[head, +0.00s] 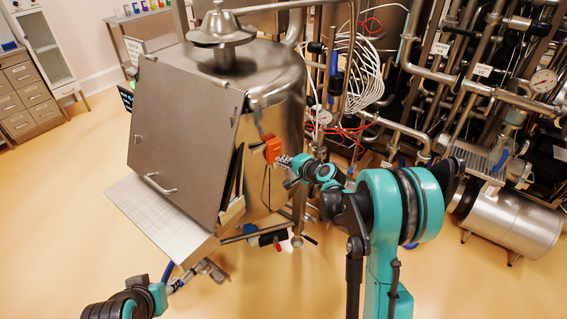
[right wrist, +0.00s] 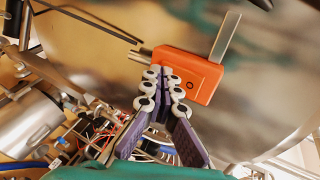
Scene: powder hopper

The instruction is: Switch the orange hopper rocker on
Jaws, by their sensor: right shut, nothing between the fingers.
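The orange hopper rocker (head: 271,149) is mounted on the side of the steel hopper vessel (head: 275,95). In the right wrist view the orange housing (right wrist: 198,76) fills the upper middle, with a dark round mark on its face and a flat grey strip standing up from it. My right gripper (head: 284,160) is shut and empty, its fingertips at the housing. In the right wrist view the fingertips (right wrist: 164,78) overlap the housing's left edge; I cannot tell whether they touch. My left gripper (head: 211,270) is low at the left, below the hopper, too small to read.
A grey hinged panel (head: 180,130) with a handle covers the hopper's front, above a pale tray (head: 150,218). Dense pipes (head: 455,85) and a steel cylinder (head: 510,222) stand at the right. Cables (head: 360,70) hang behind the rocker. The floor at the left is clear.

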